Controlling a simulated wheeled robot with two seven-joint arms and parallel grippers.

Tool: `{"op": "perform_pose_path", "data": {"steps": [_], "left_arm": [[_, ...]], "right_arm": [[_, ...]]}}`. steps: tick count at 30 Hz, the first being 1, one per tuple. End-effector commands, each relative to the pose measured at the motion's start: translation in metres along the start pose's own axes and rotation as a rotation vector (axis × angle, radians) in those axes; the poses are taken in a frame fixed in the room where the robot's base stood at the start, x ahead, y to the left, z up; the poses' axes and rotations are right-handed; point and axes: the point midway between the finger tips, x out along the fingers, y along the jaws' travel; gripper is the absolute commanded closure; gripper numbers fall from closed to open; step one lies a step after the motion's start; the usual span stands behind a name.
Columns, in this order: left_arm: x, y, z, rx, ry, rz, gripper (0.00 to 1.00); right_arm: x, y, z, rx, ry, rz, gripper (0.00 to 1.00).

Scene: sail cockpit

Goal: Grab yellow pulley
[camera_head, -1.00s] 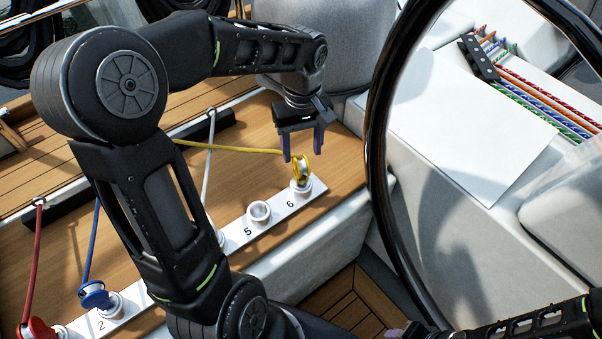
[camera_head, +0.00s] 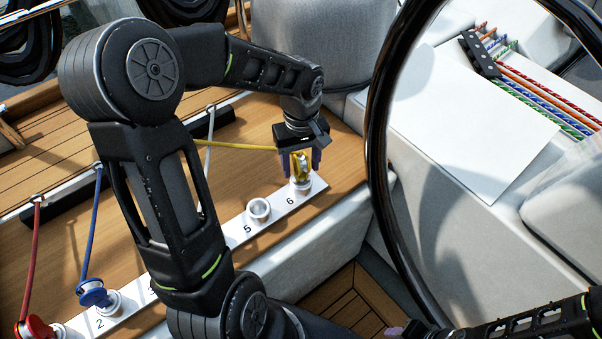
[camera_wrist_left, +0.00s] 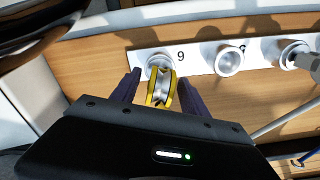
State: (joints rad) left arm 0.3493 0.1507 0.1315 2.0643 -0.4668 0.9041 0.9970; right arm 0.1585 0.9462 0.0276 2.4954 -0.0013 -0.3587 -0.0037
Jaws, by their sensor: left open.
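The yellow pulley (camera_head: 300,166) stands on the socket marked 6 at the right end of the white numbered strip (camera_head: 234,235). A yellow rope (camera_head: 235,145) runs to it from the left. My left gripper (camera_head: 300,160) is open over the pulley, pointing down. In the left wrist view the yellow pulley (camera_wrist_left: 161,90) sits between the two purple fingers (camera_wrist_left: 158,88), with a gap on each side. My right gripper (camera_head: 395,333) shows only in part at the bottom edge, and its jaw state is unclear.
A blue pulley (camera_head: 92,293) and a red pulley (camera_head: 36,327) stand at the strip's left. Socket 5 (camera_head: 259,210) is empty. A large black steering wheel (camera_head: 378,150) rises close on the right. A grey rounded cushion (camera_head: 320,40) stands behind the gripper.

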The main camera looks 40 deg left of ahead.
Motion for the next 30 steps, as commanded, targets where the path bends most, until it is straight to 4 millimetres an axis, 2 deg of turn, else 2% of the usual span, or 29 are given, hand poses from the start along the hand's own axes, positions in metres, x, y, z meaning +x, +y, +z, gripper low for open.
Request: {"op": "perform_pose_path", "data": {"steps": [3,20,30], "left_arm": [[0.0092,-0.0001,0.0003,0.0,-0.001,0.0,0.47],[0.0088,0.0002,0.0001,0.0,0.0,0.001,0.47],[0.0088,0.0002,0.0001,0.0,0.0,0.001,0.73]], "right_arm": [[0.0011,0.0004,0.0,0.0,0.0,0.0,0.64],[0.0009,0.0004,0.0,0.0,0.0,0.0,0.64],[0.0009,0.0004,0.0,0.0,0.0,0.0,0.64]]}}
